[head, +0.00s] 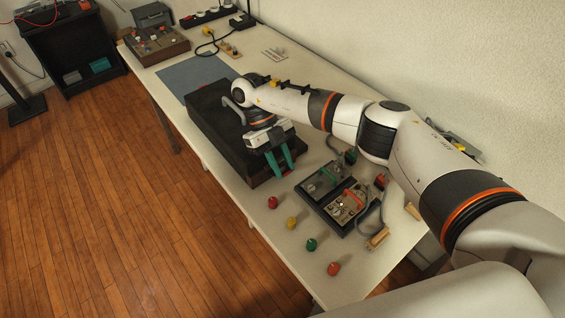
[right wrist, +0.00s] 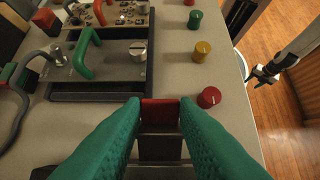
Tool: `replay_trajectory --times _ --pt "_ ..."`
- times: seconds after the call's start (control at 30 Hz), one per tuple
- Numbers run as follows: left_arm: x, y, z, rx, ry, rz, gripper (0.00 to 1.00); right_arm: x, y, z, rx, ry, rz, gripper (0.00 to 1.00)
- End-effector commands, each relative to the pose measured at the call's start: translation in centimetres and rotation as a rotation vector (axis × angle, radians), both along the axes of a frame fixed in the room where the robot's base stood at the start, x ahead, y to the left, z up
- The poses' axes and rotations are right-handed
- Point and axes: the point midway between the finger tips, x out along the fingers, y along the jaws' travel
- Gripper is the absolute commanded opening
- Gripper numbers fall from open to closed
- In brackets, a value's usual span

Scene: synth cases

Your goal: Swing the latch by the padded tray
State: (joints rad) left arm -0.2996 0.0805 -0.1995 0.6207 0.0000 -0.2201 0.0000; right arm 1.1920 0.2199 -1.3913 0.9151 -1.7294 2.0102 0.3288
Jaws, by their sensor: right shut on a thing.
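A large black block-like tray (head: 212,108), apparently the padded one, lies on the table in the head view. My right gripper (head: 281,162) points down at its right end, its green fingers overlapping the tray's edge. In the right wrist view, the green fingertips (right wrist: 160,125) are shut on a small red piece (right wrist: 160,110) with dark parts below it. The piece appears to be the latch; its full shape and its mounting are hidden between the fingers.
A dark two-bay tray (head: 338,222) with metal panels and a green handle (right wrist: 86,52) stands close by. Red (head: 272,202), yellow (head: 292,223) and green (head: 311,244) knobs, plus another red one (head: 334,268), line the table's front edge. A blue-grey mat (head: 188,76) lies beyond the black tray.

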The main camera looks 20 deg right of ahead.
Motion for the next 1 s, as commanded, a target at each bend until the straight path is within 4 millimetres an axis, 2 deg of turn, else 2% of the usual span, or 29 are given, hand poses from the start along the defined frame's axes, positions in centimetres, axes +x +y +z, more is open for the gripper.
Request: replay_trajectory --times 0.3,0.33,0.43,0.47,0.77,0.87,1.0 --pt "0.0 0.0 0.0 0.000 0.000 0.000 0.49 0.1 0.0 0.1 0.000 -0.003 0.000 0.04" --pt "0.0 0.0 0.0 0.000 0.000 0.000 0.49 0.1 0.0 0.1 0.000 -0.004 0.000 0.30" --pt "0.0 0.0 0.0 0.000 0.000 -0.001 0.49 0.1 0.0 0.1 0.000 -0.003 0.000 0.47" --pt "0.0 0.0 0.0 0.000 0.000 0.000 0.49 0.1 0.0 0.1 0.000 -0.003 0.000 0.49" --pt "0.0 0.0 0.0 0.000 0.001 -0.001 0.49 0.1 0.0 0.2 -0.001 -0.001 0.000 0.49" --pt "0.0 0.0 0.0 -0.001 0.001 -0.001 0.49 0.6 0.3 0.8 -0.001 -0.002 0.001 0.49" --pt "0.0 0.0 -0.1 -0.001 0.001 -0.001 0.49 2.0 0.8 2.9 -0.003 -0.005 0.001 0.49"
